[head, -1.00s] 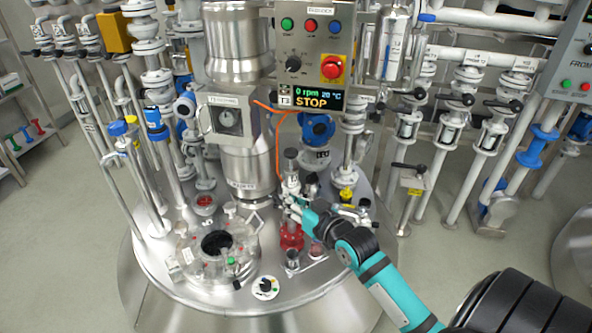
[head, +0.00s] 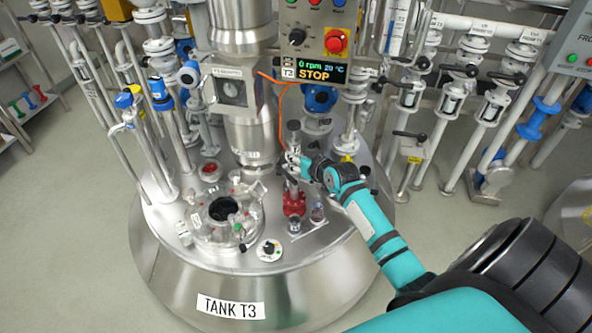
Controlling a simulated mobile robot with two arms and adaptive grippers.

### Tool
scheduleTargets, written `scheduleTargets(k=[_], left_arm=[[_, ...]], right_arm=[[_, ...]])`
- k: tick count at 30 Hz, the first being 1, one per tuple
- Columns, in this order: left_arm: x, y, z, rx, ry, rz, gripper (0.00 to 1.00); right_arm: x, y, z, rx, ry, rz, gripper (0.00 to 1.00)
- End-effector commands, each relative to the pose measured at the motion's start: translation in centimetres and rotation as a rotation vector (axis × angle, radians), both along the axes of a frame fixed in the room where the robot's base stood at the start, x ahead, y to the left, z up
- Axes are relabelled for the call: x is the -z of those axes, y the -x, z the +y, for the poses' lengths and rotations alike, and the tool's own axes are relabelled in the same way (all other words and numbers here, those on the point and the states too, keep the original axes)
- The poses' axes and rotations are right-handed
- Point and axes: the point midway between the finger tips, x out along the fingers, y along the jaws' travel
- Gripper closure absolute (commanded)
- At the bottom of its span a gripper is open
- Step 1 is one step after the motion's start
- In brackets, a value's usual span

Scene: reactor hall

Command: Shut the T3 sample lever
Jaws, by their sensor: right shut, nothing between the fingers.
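Tank T3 (head: 230,306) is a steel vessel with a flanged lid full of fittings. On the lid's right half stands the sample fitting (head: 293,203), with a red body and a grey upright part above. My right gripper (head: 289,163) is at the top of this fitting, its arm coming in from the lower right. It is shut with nothing in it. The sample lever cannot be told apart from the gripper and fitting there, so its position and any contact are unclear. My left gripper is out of view.
A control box (head: 318,40) with a red stop button and a display reading STOP hangs above the lid. An orange cable (head: 280,115) runs down behind the gripper. The open port (head: 223,211) is to the left. Valve pipes (head: 490,110) crowd the right.

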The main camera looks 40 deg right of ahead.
Motion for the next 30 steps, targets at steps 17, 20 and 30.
scheduleTargets(k=[17,20,30], left_arm=[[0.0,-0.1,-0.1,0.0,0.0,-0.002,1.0],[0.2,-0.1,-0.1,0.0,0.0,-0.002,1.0],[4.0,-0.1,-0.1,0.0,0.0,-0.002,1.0]], right_arm=[[3.1,1.0,0.7,0.0,0.001,0.006,1.0],[3.3,1.0,0.7,0.0,0.001,0.002,1.0],[5.5,2.1,0.8,-0.002,0.013,-0.129,1.0]])
